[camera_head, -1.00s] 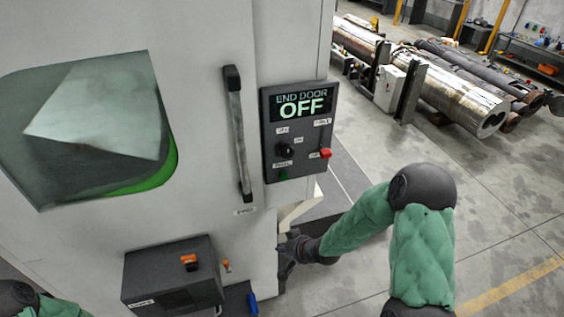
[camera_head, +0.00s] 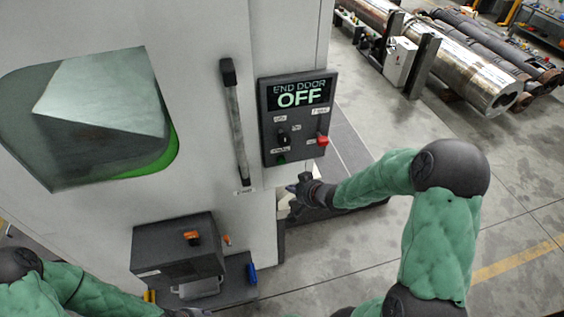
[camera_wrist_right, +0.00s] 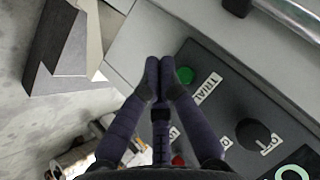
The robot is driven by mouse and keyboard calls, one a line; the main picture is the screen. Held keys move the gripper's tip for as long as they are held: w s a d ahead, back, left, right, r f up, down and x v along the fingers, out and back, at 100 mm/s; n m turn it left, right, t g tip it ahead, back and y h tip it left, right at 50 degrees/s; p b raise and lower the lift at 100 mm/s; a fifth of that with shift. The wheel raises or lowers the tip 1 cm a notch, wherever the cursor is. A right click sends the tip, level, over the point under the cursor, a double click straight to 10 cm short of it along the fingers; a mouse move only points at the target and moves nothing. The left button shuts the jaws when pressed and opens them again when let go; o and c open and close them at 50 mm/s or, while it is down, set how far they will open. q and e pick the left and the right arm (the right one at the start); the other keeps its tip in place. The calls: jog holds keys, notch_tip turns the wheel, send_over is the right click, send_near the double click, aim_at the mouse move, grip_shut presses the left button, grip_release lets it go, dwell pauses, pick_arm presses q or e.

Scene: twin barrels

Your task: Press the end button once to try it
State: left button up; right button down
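The dark control panel (camera_head: 268,118) on the machine front has a lit display (camera_head: 300,94) reading "END DOOR OFF". Below it are a black knob (camera_head: 283,138), a red button (camera_head: 322,141) and a small green button (camera_head: 281,159). In the right wrist view the green button (camera_wrist_right: 184,75) is beside a label reading "TRIAL". My right gripper (camera_wrist_right: 159,68) is shut and empty, its fingertips together just left of the green button, apparently apart from it. In the head view my right gripper (camera_head: 298,189) is below the panel. My left gripper (camera_head: 190,312) barely shows at the bottom edge.
A door handle (camera_head: 236,122) stands left of the panel. A dark box (camera_head: 175,240) with an orange button (camera_head: 191,237) juts out lower down, above a shelf holding a blue item (camera_head: 251,273).

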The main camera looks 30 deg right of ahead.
aim_at(280, 164)
jog(key=w+d+p, duration=0.1)
jog(key=w+d, duration=0.1)
jog(key=w, duration=0.6)
jog(key=shift+w, duration=0.3)
dwell(0.3)
jog(key=shift+w, duration=0.1)
dwell(1.0)
jog(key=shift+w+d+p, duration=0.1)
jog(key=shift+w+p, duration=0.2)
jog(key=shift+p, duration=0.2)
jog(key=shift+w+d+r+p, duration=0.1)
jog(key=shift+w+d+p, duration=0.1)
jog(key=shift+w+p, duration=0.3)
dwell(1.0)
jog(key=shift+s+a, duration=0.3)
jog(key=shift+s, duration=0.6)
